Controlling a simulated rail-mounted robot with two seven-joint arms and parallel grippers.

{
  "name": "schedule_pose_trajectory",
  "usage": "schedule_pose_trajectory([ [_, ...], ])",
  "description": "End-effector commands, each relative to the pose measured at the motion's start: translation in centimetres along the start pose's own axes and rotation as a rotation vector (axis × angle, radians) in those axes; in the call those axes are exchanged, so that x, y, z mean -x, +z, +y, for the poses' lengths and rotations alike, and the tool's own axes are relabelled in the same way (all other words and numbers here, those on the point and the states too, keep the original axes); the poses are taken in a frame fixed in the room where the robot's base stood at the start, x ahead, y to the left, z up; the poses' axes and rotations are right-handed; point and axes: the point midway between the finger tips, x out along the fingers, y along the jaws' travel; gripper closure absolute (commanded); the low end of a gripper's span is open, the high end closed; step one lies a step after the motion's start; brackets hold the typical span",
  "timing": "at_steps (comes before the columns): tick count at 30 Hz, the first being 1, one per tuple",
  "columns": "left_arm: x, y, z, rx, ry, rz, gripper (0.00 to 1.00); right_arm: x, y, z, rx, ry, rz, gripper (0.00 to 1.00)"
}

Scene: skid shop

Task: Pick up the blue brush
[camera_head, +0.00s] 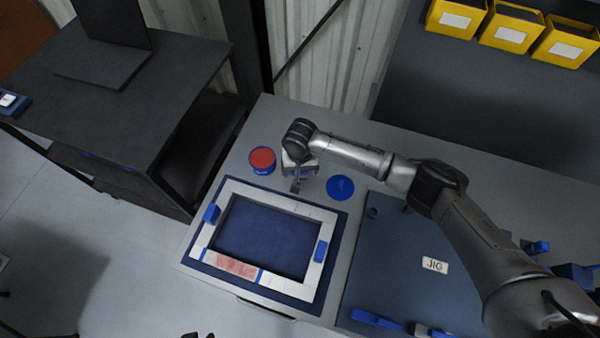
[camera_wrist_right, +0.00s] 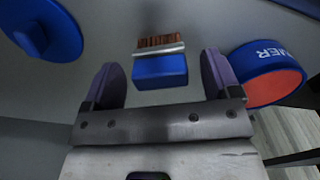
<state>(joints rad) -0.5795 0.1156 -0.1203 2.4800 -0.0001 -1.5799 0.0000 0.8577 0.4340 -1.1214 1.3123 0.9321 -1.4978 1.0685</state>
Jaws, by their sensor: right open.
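The blue brush (camera_wrist_right: 160,72) shows in the right wrist view, with a blue handle block, a pale metal band and brown bristles pointing away from the gripper. My right gripper (camera_head: 297,182) is open above the bench, between the red-topped tin and the blue disc. In the wrist view its two purple-grey fingers stand left and right of the brush, with a gap on each side. In the head view the gripper and wrist mostly hide the brush. My left gripper cannot be made out.
A blue tin with a red top (camera_head: 262,160) stands close left of the gripper, and a round blue lid (camera_head: 340,187) lies to its right. A white frame (camera_head: 280,203) on a blue mat lies in front. The JIG board (camera_head: 390,262) is at right; yellow bins (camera_head: 507,35) stand behind.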

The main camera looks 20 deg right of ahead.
Motion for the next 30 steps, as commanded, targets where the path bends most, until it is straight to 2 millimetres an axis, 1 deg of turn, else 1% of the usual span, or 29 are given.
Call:
schedule_pose_trajectory([
  [1, -0.3, 0.1, -0.1, -0.002, -0.002, -0.001, 0.61, -0.8, 0.0, 0.0, 0.001, 0.001, -0.001, 0.17],
  [6, -0.6, 0.2, -0.2, -0.008, -0.006, -0.002, 0.61, -2.0, 0.0, -0.1, 0.002, 0.0, 0.0, 0.17],
  [15, -0.5, 0.3, -0.3, -0.01, -0.008, -0.002, 0.61, -2.2, 0.0, 0.0, 0.001, 0.0, 0.0, 0.18],
  [30, -0.5, 0.2, 0.1, 0.004, 0.003, 0.0, 0.61, -2.1, 0.0, 0.0, 0.001, 0.0, 0.0, 0.66],
])
